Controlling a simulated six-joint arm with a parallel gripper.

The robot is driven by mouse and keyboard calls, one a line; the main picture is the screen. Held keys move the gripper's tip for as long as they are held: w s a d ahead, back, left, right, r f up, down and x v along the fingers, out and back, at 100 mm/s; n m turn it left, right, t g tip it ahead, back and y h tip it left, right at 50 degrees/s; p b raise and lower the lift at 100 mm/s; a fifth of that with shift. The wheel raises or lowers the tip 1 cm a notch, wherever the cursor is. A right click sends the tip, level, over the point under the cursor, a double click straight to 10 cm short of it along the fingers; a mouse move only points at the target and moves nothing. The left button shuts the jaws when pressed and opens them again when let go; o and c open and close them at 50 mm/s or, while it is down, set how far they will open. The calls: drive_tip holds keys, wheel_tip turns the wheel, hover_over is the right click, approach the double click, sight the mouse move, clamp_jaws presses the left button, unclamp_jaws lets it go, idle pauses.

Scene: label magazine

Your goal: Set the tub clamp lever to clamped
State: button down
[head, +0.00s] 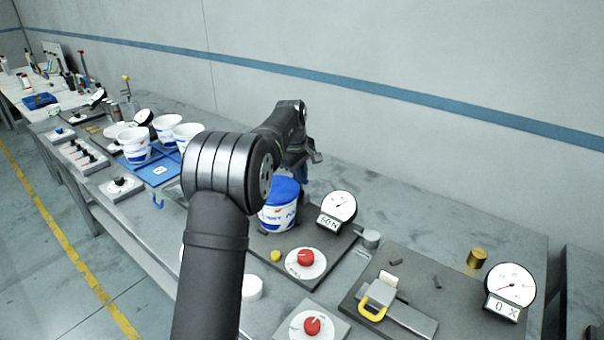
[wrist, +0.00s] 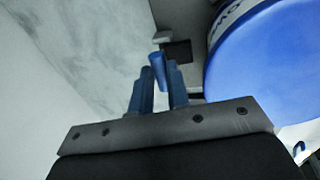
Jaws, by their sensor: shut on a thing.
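The tub (head: 277,217) is white with blue print and a blue lid, standing on a dark plate. Its blue lid also fills the right of the wrist view (wrist: 270,75). My gripper (wrist: 160,88) is shut on the clamp lever (wrist: 157,66), a blue rod whose end shows between and just past the two blue fingers, close beside the lid.
A dial gauge (head: 338,207) and a red knob (head: 306,258) stand beside the tub, with a yellow ball (head: 275,256) in front. To the right are a yellow-handled latch (head: 376,300), a brass cylinder (head: 477,258) and another gauge (head: 511,284). White tubs (head: 134,146) stand at left. The bench behind is clear.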

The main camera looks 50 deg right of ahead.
drive_tip(key=shift+a+f, duration=0.1)
drive_tip(key=shift+a, duration=0.1)
drive_tip(key=c, duration=1.4)
unclamp_jaws()
drive_tip(key=shift+o, duration=0.2)
drive_tip(key=a+r, duration=0.3)
drive_tip(key=r, duration=1.4)
drive_tip(key=shift+a, duration=0.2)
drive_tip(key=shift+c, duration=0.5)
